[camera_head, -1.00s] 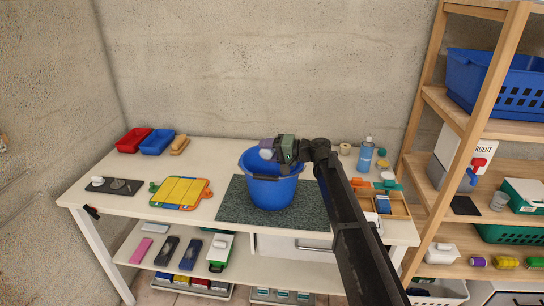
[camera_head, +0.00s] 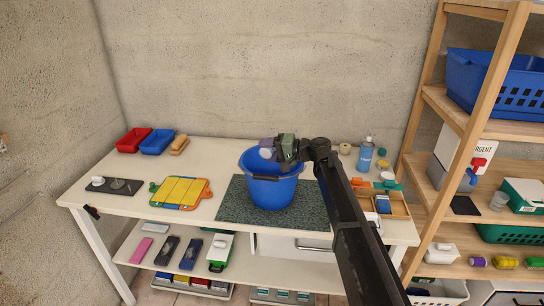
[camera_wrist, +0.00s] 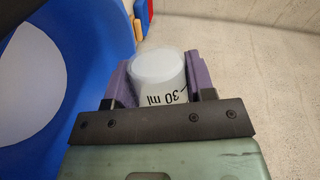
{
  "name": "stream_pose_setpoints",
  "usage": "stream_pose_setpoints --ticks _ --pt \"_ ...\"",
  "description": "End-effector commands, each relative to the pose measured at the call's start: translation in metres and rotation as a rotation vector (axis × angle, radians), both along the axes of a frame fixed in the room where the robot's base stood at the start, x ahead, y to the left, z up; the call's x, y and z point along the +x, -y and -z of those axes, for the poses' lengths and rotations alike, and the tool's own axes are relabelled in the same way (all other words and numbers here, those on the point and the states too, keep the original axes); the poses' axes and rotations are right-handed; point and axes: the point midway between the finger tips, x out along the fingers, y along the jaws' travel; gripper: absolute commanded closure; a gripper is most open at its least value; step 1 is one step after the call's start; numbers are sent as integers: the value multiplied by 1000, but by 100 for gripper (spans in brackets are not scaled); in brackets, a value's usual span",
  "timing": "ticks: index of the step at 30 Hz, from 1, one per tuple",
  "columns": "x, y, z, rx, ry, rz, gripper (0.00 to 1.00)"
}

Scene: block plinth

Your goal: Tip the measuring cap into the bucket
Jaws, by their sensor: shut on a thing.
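The blue bucket (camera_head: 270,192) stands upright on a dark speckled mat (camera_head: 230,207) on the table. My gripper (camera_head: 267,149) is over the bucket's open top, reaching in from the right. It is shut on the white measuring cap (camera_wrist: 157,72), marked "30 ml", with a purple finger on either side. The cap shows small and pale at the bucket mouth in the head view (camera_head: 266,154). The bucket's blue wall (camera_wrist: 105,30) fills the left of the wrist view, with a pale round area inside it. The inside of the cap is hidden.
A yellow-topped board (camera_head: 181,192), red tray (camera_head: 133,140) and blue tray (camera_head: 157,142) lie left of the bucket. A blue bottle (camera_head: 366,154) and a wooden organiser (camera_head: 398,206) are at the right. A wooden shelf (camera_head: 440,100) stands beyond the table's right end.

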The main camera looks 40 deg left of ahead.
Motion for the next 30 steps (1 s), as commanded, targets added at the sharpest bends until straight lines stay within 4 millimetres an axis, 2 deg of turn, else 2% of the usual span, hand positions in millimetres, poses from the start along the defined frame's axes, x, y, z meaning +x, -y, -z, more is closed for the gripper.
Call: stream_pose_setpoints --ticks 30 --pt "0 0 -3 -18 -61 0 77"
